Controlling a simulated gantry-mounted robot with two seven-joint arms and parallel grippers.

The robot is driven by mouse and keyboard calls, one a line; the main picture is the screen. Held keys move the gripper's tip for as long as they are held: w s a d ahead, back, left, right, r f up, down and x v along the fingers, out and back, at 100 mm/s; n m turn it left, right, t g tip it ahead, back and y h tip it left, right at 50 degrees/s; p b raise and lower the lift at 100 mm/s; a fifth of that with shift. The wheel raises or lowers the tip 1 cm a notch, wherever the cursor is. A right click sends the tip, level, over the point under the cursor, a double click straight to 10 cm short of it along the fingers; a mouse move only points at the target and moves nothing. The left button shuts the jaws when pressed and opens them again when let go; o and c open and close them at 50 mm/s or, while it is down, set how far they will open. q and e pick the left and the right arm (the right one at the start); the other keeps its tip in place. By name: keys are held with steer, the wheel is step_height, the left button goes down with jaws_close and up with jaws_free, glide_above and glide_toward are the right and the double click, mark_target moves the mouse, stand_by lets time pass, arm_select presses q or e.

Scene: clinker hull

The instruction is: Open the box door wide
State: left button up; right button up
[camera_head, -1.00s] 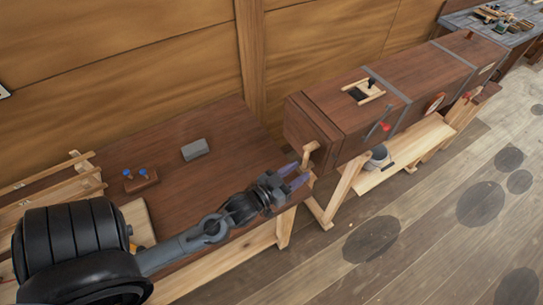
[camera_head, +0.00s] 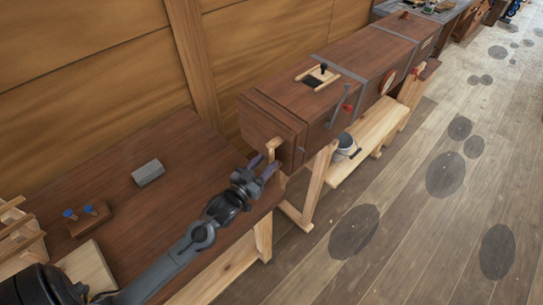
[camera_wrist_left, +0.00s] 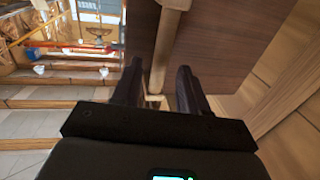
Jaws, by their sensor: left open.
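The box (camera_head: 350,75) is a long dark-brown wooden chest with grey metal bands. Its door (camera_head: 262,126) is the panel at the near left end, and it looks shut against the box. A pale wooden handle (camera_head: 272,148) sticks out from the door. My left gripper (camera_head: 265,164) is open at the handle's lower end. In the left wrist view the handle (camera_wrist_left: 167,45) runs down between the open fingers (camera_wrist_left: 159,72), with gaps visible on both sides. The brown door face (camera_wrist_left: 215,50) lies behind it. My right gripper is out of view.
A brown workbench (camera_head: 130,170) holds a grey block (camera_head: 148,172) and a small wooden block with blue-topped pegs (camera_head: 88,217). Pale trestle legs (camera_head: 318,185) and a low shelf (camera_head: 365,150) with a bucket (camera_head: 345,146) stand below the box. The floor to the right is open.

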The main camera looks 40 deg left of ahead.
mark_target(270, 158)
arm_select(q)
steer(key=shift+w+a, duration=0.15)
steer(key=shift+w, duration=0.95)
steer(key=shift+w+a, duration=0.1)
steer(key=shift+w, duration=1)
jaws_close()
